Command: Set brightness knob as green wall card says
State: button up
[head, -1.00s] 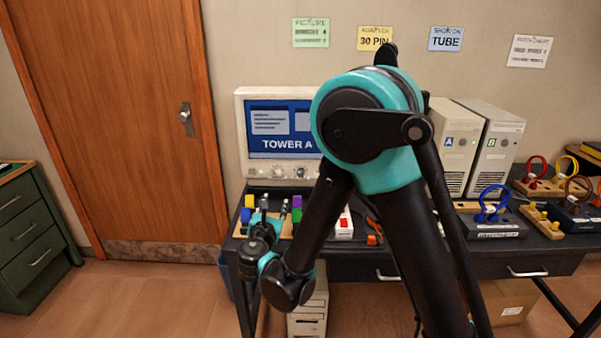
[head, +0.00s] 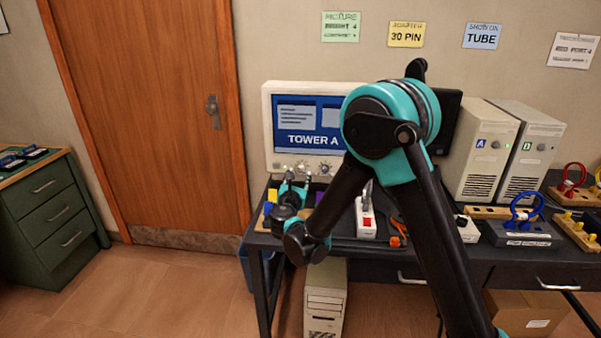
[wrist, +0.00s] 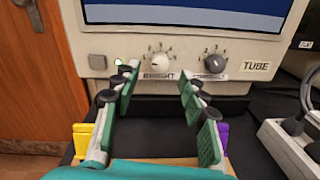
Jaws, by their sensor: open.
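The green wall card (head: 341,27) hangs above the monitor; it reads PICTURE and what looks like BRIGHT 4, with a smaller contrast line I cannot read surely. The monitor (head: 267,130) shows TOWER A. In the wrist view, the pale brightness knob (wrist: 161,62) sits above the BRIGHT label with tick marks around it; its exact setting is hard to tell. My gripper (wrist: 158,76) is open and empty, its green-padded fingers either side of the knob's line and apparently short of it. In the head view, my gripper (head: 296,178) is in front of the monitor's lower panel.
The dark contrast knob (wrist: 215,61) is right of the brightness knob, close to my right finger. A square button (wrist: 97,62) is at left. Yellow (wrist: 83,138) and purple (wrist: 223,132) blocks flank the fingers below. A white power strip (wrist: 285,150) lies at right.

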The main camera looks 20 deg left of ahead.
aim_at(301, 169)
jog(key=shift+w+a, duration=0.2)
jog(key=shift+w, duration=0.75)
jog(key=shift+w+a, duration=0.15)
jog(key=shift+w, duration=0.8)
jog(key=shift+c, duration=0.4)
grip_shut()
